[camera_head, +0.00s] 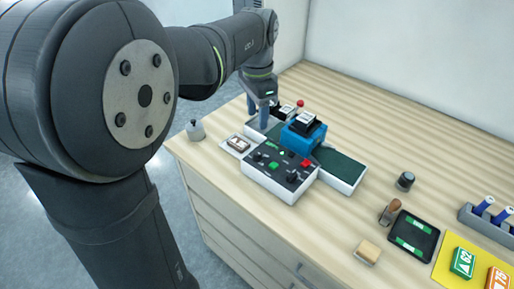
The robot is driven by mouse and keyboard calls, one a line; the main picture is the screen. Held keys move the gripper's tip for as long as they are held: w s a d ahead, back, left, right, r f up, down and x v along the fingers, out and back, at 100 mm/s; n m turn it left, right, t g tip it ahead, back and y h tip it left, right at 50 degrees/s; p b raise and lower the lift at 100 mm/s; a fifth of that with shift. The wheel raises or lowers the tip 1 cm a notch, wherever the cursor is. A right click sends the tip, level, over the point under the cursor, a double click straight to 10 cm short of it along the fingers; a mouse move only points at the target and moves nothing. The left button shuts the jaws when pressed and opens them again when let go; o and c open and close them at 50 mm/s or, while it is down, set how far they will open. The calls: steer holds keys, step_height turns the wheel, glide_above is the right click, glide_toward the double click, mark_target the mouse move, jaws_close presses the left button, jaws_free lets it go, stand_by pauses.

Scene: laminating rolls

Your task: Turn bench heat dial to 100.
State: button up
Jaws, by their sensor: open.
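The bench control box (262,182) has a white body and a dark top panel. It stands in front of the blue machine in the head view. Its panel carries a dark knob (292,177) at the right, another dark knob (258,157) at the left, a green button (273,165) and a red button (306,162). I cannot tell which knob is the heat dial, and the markings are too small to read. My gripper (263,112) is open and points down behind and left of the control box, apart from the knobs. Nothing shows between its fingers.
The blue laminating machine (302,139) stands behind the box, with a dark green bed (338,168) to its right. A small grey weight (196,130) stands at the left edge. A black tray (412,237), a wood block (368,252) and a yellow mat (446,275) lie at the right.

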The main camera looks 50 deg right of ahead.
mark_target(257, 152)
step_height(257, 152, down, 13)
steer(key=shift+r, duration=0.1)
stand_by(0.3)
steer(key=c, duration=1)
